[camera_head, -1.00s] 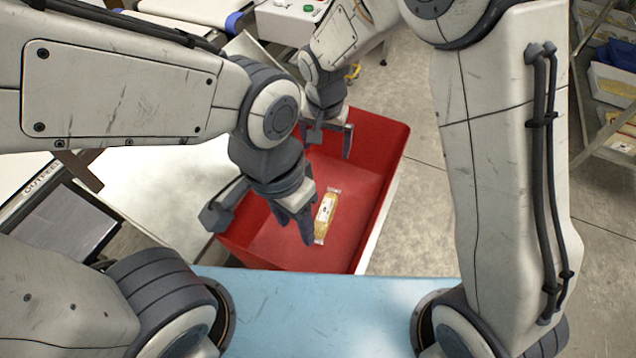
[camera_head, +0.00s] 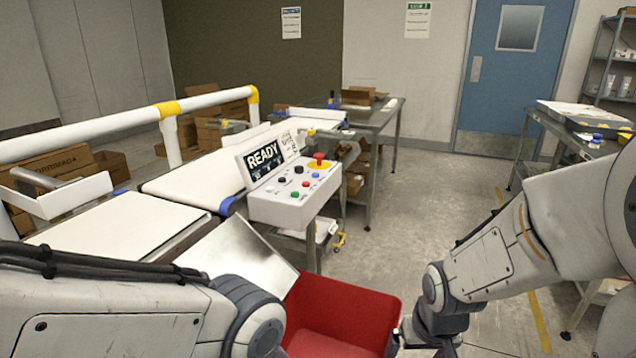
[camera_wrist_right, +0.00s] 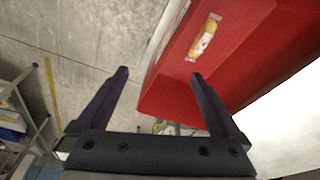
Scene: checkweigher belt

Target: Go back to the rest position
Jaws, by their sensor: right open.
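My right gripper (camera_wrist_right: 160,74) is open and empty in the right wrist view, its fingers spread beside the red bin (camera_wrist_right: 265,50). In the head view my right gripper shows only partly at the bottom edge, by the right side of the red bin (camera_head: 345,305). A wrapped yellow and white package (camera_wrist_right: 206,36) lies in the bin in the wrist view. The package is hidden in the head view. My left arm crosses the lower left of the head view; its gripper is out of frame.
A control box (camera_head: 293,200) with buttons and a display reading READY (camera_head: 264,160) stands behind the bin. White belts and a metal chute (camera_head: 240,255) are at left. Tables and a shelf are at right. Concrete floor (camera_head: 420,200) lies open between.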

